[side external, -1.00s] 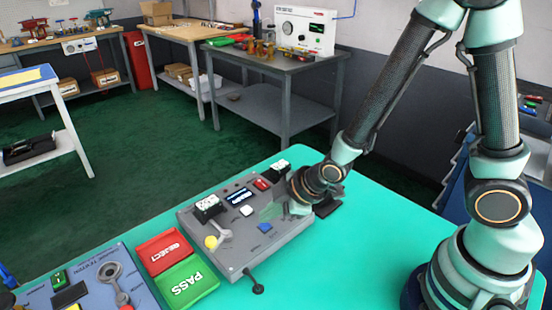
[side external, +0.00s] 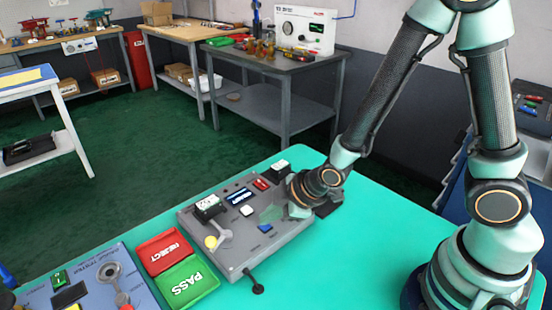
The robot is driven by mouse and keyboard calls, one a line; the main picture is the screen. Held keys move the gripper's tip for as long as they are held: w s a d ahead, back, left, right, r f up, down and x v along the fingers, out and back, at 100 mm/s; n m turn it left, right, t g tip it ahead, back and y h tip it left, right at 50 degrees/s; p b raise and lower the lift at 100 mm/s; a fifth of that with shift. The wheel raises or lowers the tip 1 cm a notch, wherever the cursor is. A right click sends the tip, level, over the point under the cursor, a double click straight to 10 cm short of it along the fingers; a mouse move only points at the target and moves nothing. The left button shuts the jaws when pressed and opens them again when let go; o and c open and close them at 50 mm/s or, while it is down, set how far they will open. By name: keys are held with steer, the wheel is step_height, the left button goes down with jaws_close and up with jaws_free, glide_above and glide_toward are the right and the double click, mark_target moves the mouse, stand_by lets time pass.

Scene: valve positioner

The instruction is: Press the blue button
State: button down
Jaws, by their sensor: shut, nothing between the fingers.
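The blue button (side external: 265,228) sits on the lower right part of the top of a grey valve positioner box (side external: 236,251). The box lies on the teal table. My gripper (side external: 300,211) is over the right side of the box, to the right of and a little above the blue button in the picture. It is shut and empty, and apart from the button. Its fingertips are small and partly hidden, so I cannot tell whether they touch the box.
The table's front right is clear.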

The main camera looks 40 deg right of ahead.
mark_target(270, 225)
steer(key=shift+r, duration=0.85)
steer(key=shift+r, duration=2.5)
steer(key=s+d+r+m+h, duration=0.1)
steer(key=s+d+r+m, duration=0.3)
steer(key=d+r+m, duration=0.1)
steer(key=s+d+r+m+g+h, duration=0.1)
steer(key=s+d+r+m, duration=0.3)
steer(key=d+r+m, duration=0.2)
step_height(270, 225, up, 3)
steer(key=shift+s+d+f, duration=0.2)
steer(key=shift+d, duration=0.3)
